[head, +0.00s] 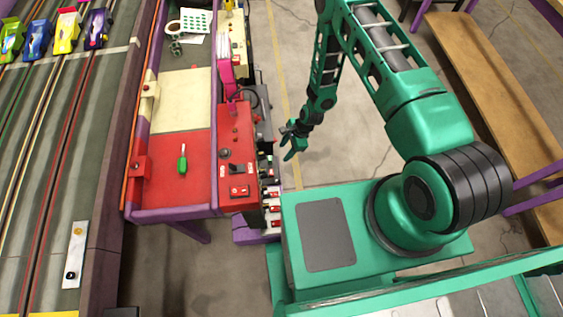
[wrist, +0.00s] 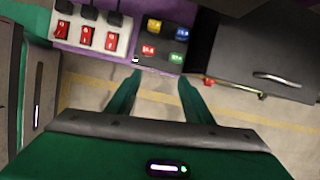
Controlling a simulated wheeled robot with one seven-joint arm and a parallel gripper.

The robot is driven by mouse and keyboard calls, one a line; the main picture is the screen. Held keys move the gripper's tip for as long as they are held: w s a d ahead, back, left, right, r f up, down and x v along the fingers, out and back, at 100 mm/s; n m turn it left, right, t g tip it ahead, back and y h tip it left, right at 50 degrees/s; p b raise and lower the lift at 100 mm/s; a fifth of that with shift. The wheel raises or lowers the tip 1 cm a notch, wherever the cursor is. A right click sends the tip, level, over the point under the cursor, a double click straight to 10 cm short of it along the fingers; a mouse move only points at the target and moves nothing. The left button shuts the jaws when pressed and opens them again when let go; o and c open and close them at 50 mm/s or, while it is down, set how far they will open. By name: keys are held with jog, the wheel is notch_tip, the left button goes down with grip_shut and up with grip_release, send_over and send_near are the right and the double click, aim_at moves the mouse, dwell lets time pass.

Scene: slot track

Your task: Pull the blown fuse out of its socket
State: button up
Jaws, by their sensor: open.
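In the wrist view a black panel (wrist: 172,58) sits in a purple frame. It carries small fuse-like blocks: a yellow one (wrist: 154,26), a blue one (wrist: 182,33), a red one (wrist: 149,50) and a green one (wrist: 177,58). Which of them is blown I cannot tell. My gripper (wrist: 157,82) is open and empty, its two green fingers apart below the panel and not touching it. In the head view my gripper (head: 290,143) hangs over the floor, just right of the bench side. The fuse blocks are too small to single out there.
A white strip with red switches (wrist: 87,37) lies left of the panel. A grey cabinet with a bar handle (wrist: 276,78) is on the right. The red bench (head: 197,187) holds a green-handled screwdriver (head: 182,162). The slot track (head: 60,130) is far left. Floor right of my gripper is clear.

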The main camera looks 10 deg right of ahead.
jog(key=m, duration=0.1)
send_near(271, 174)
jog(key=x, duration=0.6)
jog(key=w+d+x, duration=0.1)
jog(key=x, duration=0.3)
jog(key=shift+f, duration=0.15)
grip_shut()
jog(key=shift+r, duration=2.15)
